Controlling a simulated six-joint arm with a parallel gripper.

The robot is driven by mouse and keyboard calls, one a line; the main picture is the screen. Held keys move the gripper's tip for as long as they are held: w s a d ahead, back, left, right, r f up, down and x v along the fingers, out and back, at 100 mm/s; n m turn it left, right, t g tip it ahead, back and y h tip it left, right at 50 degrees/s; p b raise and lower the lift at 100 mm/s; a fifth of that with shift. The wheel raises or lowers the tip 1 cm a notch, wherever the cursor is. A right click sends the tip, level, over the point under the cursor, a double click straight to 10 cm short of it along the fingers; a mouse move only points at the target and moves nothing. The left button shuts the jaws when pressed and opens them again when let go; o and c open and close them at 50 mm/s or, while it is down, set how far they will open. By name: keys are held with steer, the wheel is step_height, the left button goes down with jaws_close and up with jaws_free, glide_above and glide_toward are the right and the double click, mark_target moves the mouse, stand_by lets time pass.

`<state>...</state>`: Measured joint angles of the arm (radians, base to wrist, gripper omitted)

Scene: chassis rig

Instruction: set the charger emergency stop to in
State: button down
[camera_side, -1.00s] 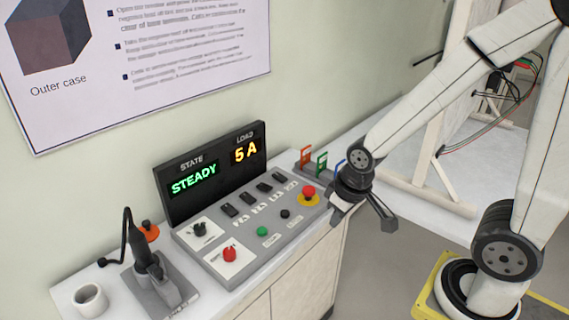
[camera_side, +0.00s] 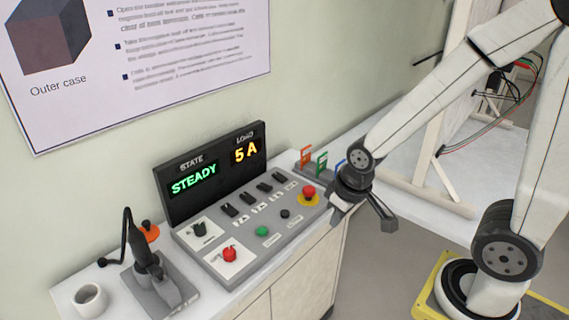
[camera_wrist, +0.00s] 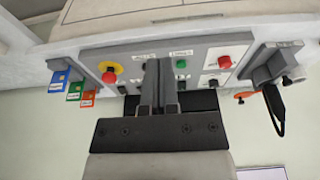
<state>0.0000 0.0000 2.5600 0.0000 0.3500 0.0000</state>
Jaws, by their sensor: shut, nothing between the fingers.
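The charger emergency stop (camera_side: 308,191) is a red mushroom button on a yellow base at the right end of the grey control panel (camera_side: 200,248). In the wrist view the red button (camera_wrist: 109,76) shows left of my fingers. I cannot tell from its height whether it is in or out. My gripper (camera_side: 340,214) is to the right of the button in the side view, apart from it. In the wrist view my gripper (camera_wrist: 158,64) has its two fingers together with nothing between them. The fingers hide part of the panel's middle.
The display (camera_side: 210,173) reads STEADY and 5 A. The panel also holds a red knob (camera_side: 229,254), a green button (camera_side: 262,231) and several black switches. Coloured tags (camera_side: 321,162) stand behind the panel's right end. A black-handled tool (camera_side: 150,268) and a white cup (camera_side: 90,299) are at left.

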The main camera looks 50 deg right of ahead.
stand_by(0.4)
steer(key=c, duration=0.6)
jaws_free()
steer(key=shift+w, duration=0.15)
steer(key=o, duration=0.3)
steer(key=shift+w+d, duration=0.15)
steer(key=shift+w, duration=0.1)
steer(key=shift+o, duration=1)
steer(key=w+d+n+g, duration=0.1)
steer(key=w+d+n, duration=0.3)
steer(key=w, duration=0.5)
steer(key=shift+w+d, duration=0.3)
steer(key=shift+d, duration=0.45)
steer(key=n+g, duration=0.2)
steer(key=n, duration=0.3)
glide_above(309, 188)
step_height(309, 188, down, 3)
steer(key=shift+r, duration=0.15)
steer(key=shift+f, duration=3.85)
